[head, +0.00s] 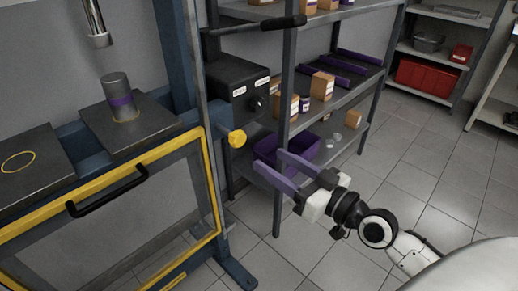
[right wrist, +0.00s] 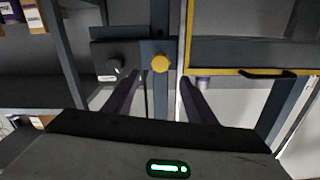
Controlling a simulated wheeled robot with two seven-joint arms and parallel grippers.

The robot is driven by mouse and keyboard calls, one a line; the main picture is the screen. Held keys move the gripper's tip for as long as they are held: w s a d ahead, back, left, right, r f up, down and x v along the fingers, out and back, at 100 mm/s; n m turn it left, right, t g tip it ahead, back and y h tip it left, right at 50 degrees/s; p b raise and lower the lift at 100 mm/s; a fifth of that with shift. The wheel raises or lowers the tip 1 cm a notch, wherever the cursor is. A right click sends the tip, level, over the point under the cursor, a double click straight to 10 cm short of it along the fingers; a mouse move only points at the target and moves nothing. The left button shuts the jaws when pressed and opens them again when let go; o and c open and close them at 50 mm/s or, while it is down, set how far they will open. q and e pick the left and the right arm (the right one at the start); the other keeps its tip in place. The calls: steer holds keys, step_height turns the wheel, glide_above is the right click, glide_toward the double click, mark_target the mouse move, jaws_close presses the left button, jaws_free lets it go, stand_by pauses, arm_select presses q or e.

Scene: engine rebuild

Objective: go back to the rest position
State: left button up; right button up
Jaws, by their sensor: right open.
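My right gripper (head: 273,161) is in the lower middle of the head view, its arm coming in from the lower right. Its two purple fingers are apart with nothing between them. In the right wrist view the open fingers (right wrist: 159,78) point toward a yellow knob (right wrist: 160,64), which also shows on the frame in the head view (head: 238,138). My left gripper is not in view.
The press has a yellow-edged guard (head: 125,220) with a black handle, and a grey cylinder (head: 122,98) on its bed. A grey shelf post (head: 283,110) stands close by my right gripper. Shelves hold several boxes. A red bin (head: 427,75) is at the back right. Tiled floor is clear at right.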

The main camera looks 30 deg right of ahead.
steer(key=s+a+f+g, duration=0.3)
steer(key=s+a+f, duration=0.1)
steer(key=f, duration=0.5)
steer(key=s+a+f+g+h+p, duration=0.1)
steer(key=s+a+f+g, duration=0.2)
steer(key=s+a+f, duration=0.2)
steer(key=s+a+f+n+g, duration=0.1)
steer(key=s+a+f, duration=0.4)
steer(key=f, duration=0.9)
steer(key=s+g, duration=0.1)
steer(key=s, duration=0.1)
steer(key=shift+s+g+h+p, duration=0.3)
steer(key=shift+s+g+h, duration=0.1)
steer(key=shift+a, duration=0.1)
